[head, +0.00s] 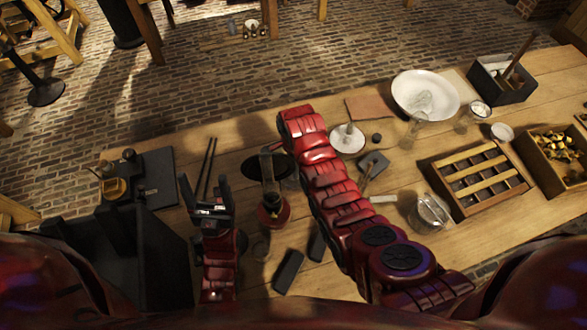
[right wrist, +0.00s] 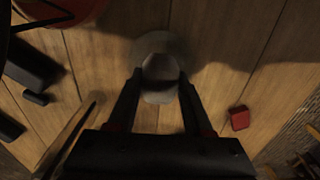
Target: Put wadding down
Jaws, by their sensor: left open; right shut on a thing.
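My right gripper (right wrist: 160,82) is shut on a small greyish rounded lump (right wrist: 160,67), which looks like the wadding. In the right wrist view a pale round shape (right wrist: 158,97) shows below and around the lump, over the wooden table. I cannot tell whether it is a jar or dish, or whether the lump touches it. In the head view my right arm reaches across the table, and its gripper and the lump are not clearly seen. My left gripper (head: 208,207) is open and empty, fingers pointing up, over the table's left part.
A large white bowl (head: 405,88), a small white dish (head: 347,139), a slotted wooden tray (head: 463,206) and a box of brass parts (head: 537,165) stand to the right. Dark blocks (head: 288,270) lie in front. A red block (right wrist: 239,118) shows in the right wrist view.

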